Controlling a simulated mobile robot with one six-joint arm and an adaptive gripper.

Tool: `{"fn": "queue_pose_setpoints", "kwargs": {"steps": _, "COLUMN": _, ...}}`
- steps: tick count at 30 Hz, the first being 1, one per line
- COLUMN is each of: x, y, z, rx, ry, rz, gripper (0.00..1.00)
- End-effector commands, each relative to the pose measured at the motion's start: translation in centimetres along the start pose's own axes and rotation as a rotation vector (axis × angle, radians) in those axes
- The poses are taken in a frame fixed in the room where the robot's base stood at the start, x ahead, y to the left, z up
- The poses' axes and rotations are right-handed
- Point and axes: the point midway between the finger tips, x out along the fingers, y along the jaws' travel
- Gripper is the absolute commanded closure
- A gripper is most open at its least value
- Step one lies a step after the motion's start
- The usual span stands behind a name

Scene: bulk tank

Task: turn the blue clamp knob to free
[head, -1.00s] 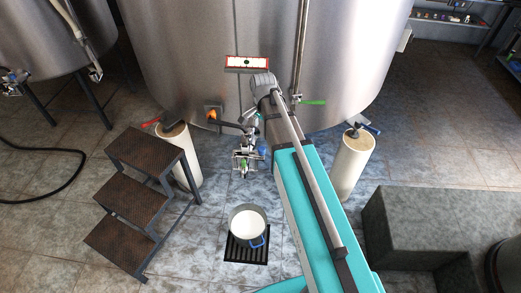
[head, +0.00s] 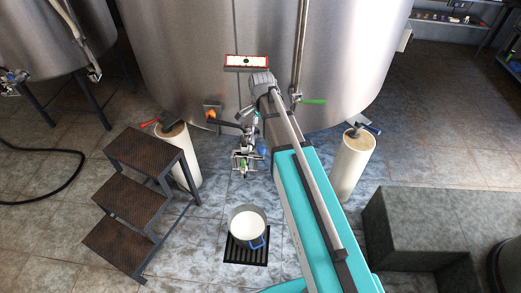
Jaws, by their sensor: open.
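The blue clamp knob (head: 262,150) shows as a small blue spot on the right side of a metal valve assembly (head: 243,161) in front of the big steel tank. My gripper (head: 249,127) is at the end of my arm, just above and slightly left of the knob, close to the dark pipe and the fittings. It is open and holds nothing that I can make out. Its fingertips are small and partly mixed with the fittings, so I cannot tell whether they touch anything. The knob's turned position is too small to read.
The steel tank (head: 190,60) stands behind. A step stand (head: 140,195) is at the left, a white bucket (head: 248,209) on a black floor grate (head: 247,249) below. White posts (head: 352,165) stand either side. A green-handled valve (head: 314,101) is at upper right.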

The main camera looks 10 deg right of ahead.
Motion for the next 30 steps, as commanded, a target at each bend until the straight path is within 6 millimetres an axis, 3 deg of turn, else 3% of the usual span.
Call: {"fn": "queue_pose_setpoints", "kwargs": {"steps": 30, "x": 8.0, "y": 0.0, "z": 0.1, "rx": -0.001, "ry": 0.000, "rz": 0.000, "gripper": 0.18}}
